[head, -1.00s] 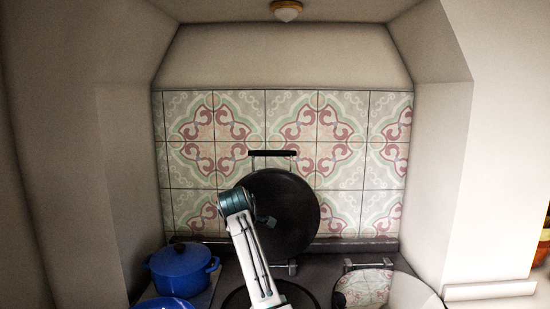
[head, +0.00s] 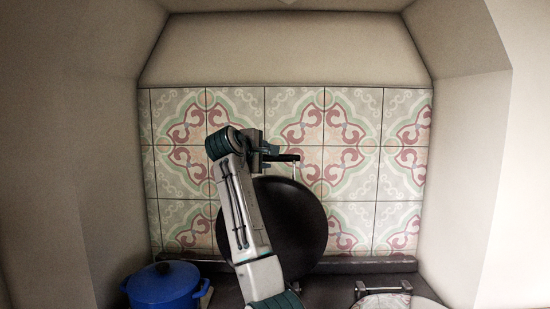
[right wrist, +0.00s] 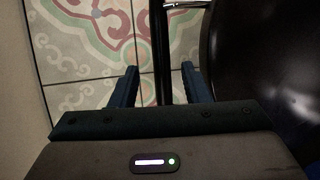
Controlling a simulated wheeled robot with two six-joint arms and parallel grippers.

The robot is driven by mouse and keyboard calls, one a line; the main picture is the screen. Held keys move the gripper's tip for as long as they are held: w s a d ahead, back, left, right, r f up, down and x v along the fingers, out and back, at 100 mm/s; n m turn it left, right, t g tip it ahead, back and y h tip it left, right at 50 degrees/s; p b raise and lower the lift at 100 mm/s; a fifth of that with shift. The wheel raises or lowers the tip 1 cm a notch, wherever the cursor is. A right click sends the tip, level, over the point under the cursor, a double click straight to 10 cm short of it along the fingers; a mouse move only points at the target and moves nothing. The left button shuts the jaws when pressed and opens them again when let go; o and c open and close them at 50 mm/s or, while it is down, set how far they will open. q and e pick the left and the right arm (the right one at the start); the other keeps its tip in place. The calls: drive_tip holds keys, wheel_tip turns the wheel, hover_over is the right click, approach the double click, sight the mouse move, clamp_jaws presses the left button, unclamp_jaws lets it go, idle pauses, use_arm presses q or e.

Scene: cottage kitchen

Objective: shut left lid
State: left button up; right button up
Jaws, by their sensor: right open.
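The left lid (head: 293,222) is a dark round disc standing raised against the tiled wall in the head view. Its black bar handle (head: 288,157) is at the top edge. My right gripper (head: 270,150) is at the handle, its arm crossing in front of the lid's left part. In the right wrist view my right gripper (right wrist: 158,82) is open, with the dark handle bar (right wrist: 160,50) running between its two fingers, which stand apart from it. The dark lid also fills the right side there (right wrist: 260,50). My left gripper is out of view.
A blue pot (head: 165,287) with a lid stands at the lower left. A shiny round lid (head: 400,301) with a metal hinge bracket lies at the lower right. Patterned tiles (head: 390,150) close off the back, and alcove walls stand on both sides.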

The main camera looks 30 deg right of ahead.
sight(272, 159)
drive_tip(key=p+x, duration=0.2)
drive_tip(key=x, duration=0.5)
drive_tip(key=shift+w+d+f, duration=0.3)
drive_tip(key=shift+w+d, duration=0.15)
drive_tip(key=shift+d, duration=0.1)
drive_tip(key=shift+c, duration=0.2)
clamp_jaws()
drive_tip(key=shift+a+f, duration=0.1)
